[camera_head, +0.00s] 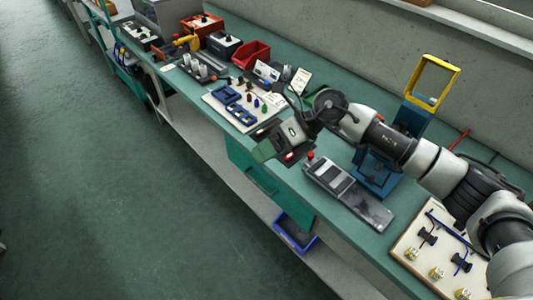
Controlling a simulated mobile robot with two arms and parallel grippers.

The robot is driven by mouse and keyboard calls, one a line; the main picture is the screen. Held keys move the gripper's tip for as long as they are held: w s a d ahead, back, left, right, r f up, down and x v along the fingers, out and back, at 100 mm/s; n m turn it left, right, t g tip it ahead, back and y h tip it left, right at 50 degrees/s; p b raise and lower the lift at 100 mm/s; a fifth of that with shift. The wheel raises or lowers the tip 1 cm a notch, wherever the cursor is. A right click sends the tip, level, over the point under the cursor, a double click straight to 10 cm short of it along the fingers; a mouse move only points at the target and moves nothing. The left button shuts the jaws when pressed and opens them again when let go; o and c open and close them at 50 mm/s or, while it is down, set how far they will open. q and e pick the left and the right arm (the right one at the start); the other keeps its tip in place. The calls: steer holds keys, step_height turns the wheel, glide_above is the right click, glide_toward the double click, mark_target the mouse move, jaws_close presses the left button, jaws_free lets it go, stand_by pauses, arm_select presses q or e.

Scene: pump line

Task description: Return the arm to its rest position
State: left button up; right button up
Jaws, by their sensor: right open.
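My right arm (400,148) comes in from the right and reaches out over the green workbench (345,225). Its gripper (273,146) is open near the bench's front edge, with nothing visible between the fingers. It is beside the pale board (238,122) with blue frames and small coloured parts. Its height above the bench is hard to tell. My left arm and gripper are not in view.
A grey device (348,192) lies on the bench near the gripper. A blue stand with a yellow frame (433,82) rises behind the arm. A board with fittings (425,250) lies near right. A red bin (251,55) stands farther back. Open floor (110,190) lies left.

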steer(key=shift+s+a+r, duration=0.15)
steer(key=shift+s+a, duration=0.1)
steer(key=shift+a, duration=0.1)
stand_by(0.3)
